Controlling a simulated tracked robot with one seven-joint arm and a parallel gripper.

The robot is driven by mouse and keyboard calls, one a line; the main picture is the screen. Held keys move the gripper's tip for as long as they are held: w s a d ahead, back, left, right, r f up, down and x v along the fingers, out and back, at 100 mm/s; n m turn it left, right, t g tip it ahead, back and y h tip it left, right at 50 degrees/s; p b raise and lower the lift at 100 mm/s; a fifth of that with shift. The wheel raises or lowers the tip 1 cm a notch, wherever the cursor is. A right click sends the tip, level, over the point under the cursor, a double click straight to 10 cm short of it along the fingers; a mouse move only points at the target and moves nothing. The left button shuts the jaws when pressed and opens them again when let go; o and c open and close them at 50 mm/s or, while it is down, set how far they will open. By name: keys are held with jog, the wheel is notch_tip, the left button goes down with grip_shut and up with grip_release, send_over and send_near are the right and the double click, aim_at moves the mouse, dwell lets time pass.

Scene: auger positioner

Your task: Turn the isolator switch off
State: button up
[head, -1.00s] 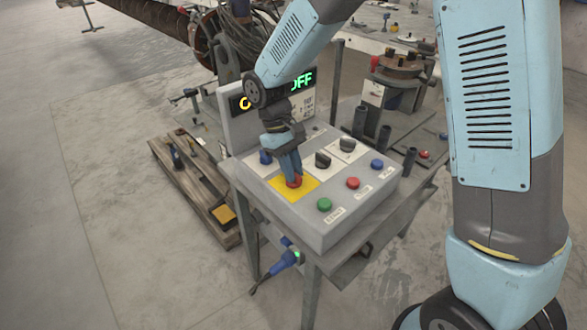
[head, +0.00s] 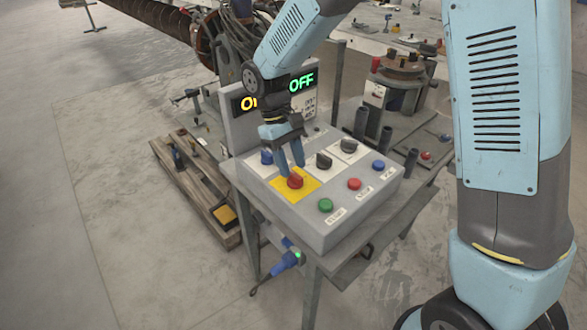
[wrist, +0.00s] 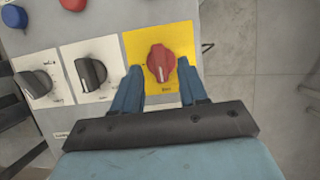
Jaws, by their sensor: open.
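The isolator switch is a red rotary knob (head: 295,181) on a yellow plate (head: 309,187) at the left of the sloping grey control box. The red knob (wrist: 161,63) also shows in the wrist view, its ridge running up and down the picture above a small label. My gripper (head: 291,164) is open and empty, its blue fingers just above and behind the knob. In the wrist view my gripper (wrist: 161,74) has one finger to each side of the knob, with visible gaps. Contact is not visible.
Two black knobs (head: 324,161) (head: 349,146) sit beside the plate; green (head: 325,205), red (head: 354,184) and blue (head: 378,166) buttons line the box. A display (head: 301,83) reads green OFF, with orange text partly hidden by my arm. Dark posts (head: 385,138) stand behind right.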

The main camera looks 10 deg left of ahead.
jog(key=v, duration=1.1)
jog(key=shift+r, duration=0.15)
jog(key=shift+w, duration=0.1)
jog(key=s+d+r+m+t+y, duration=0.15)
jog(key=d+r, duration=0.35)
jog(key=d, duration=0.5)
jog(key=s+d+r+m+t+y, duration=0.1)
jog(key=d+r+m+t, duration=0.3)
jog(key=d, duration=0.6)
jog(key=s+d+r+m+t, duration=0.2)
jog(key=s+d+m+t, duration=0.1)
jog(key=s+d, duration=0.9)
jog(key=d+m+y, duration=0.1)
jog(key=d, duration=0.2)
jog(key=shift+s+r, duration=0.15)
jog(key=shift+r, duration=0.05)
